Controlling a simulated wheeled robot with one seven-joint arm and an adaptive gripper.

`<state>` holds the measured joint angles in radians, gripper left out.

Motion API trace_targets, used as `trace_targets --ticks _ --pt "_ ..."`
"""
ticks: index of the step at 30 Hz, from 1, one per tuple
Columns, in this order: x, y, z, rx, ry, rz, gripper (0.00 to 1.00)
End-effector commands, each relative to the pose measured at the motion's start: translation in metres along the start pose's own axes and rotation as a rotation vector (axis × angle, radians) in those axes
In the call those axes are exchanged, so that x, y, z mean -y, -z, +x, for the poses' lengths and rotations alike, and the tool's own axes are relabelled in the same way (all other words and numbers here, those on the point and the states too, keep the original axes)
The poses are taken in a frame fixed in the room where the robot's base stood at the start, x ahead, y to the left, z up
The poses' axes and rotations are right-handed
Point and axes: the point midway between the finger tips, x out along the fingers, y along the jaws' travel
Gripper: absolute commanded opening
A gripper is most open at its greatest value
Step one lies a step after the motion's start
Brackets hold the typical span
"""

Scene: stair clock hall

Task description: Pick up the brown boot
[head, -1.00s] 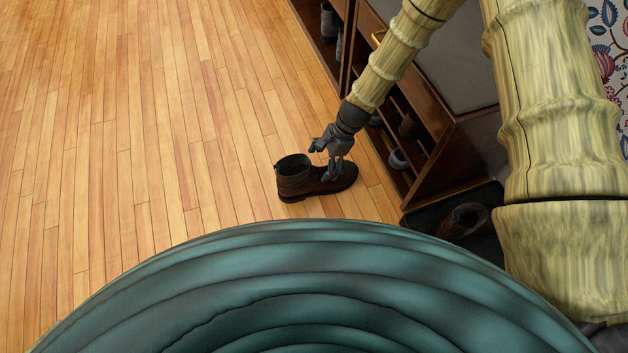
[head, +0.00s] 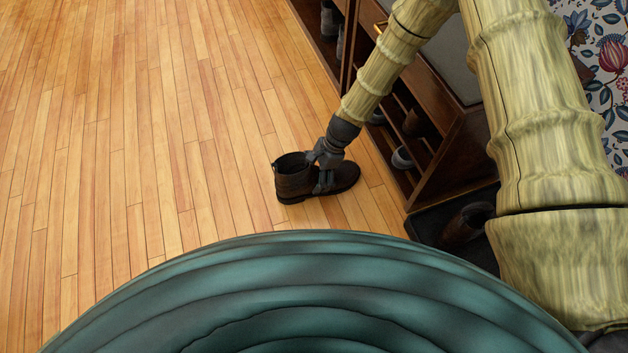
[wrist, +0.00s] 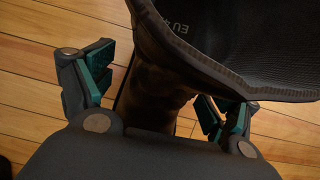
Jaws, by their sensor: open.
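The brown boot (head: 294,182) stands upright on the wooden floor in the head view, its open top at the left and its toe pointing right. My gripper (head: 321,183) is down at the boot's middle, where the ankle meets the foot, and hides part of it. In the wrist view my gripper (wrist: 165,95) is open, with one teal-padded finger on each side of the boot (wrist: 158,85). The boot's dark opening with the lining fills the top right there. Gaps seem to show between pads and boot, but contact is hard to tell.
A dark wooden shoe bench (head: 440,165) with shoes on its shelves stands close to the right of the boot. Another brown shoe (head: 464,226) sits on a dark mat (head: 428,222) at the lower right. The floor (head: 130,130) to the left is clear.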

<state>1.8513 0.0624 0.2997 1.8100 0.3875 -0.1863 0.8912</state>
Motion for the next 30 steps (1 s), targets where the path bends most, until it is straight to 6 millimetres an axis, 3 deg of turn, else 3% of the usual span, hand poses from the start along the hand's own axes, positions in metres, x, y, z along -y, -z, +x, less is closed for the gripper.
trace_targets --ticks 4,15,24,30 --pt "0.0 0.0 -0.001 0.0 0.0 0.0 0.86" --pt "0.0 0.0 -0.001 0.0 -0.001 0.0 0.2" --pt "0.0 -0.001 -0.003 0.0 -0.001 0.0 0.2" --pt "0.0 -0.006 -0.014 0.0 0.0 0.0 0.2"
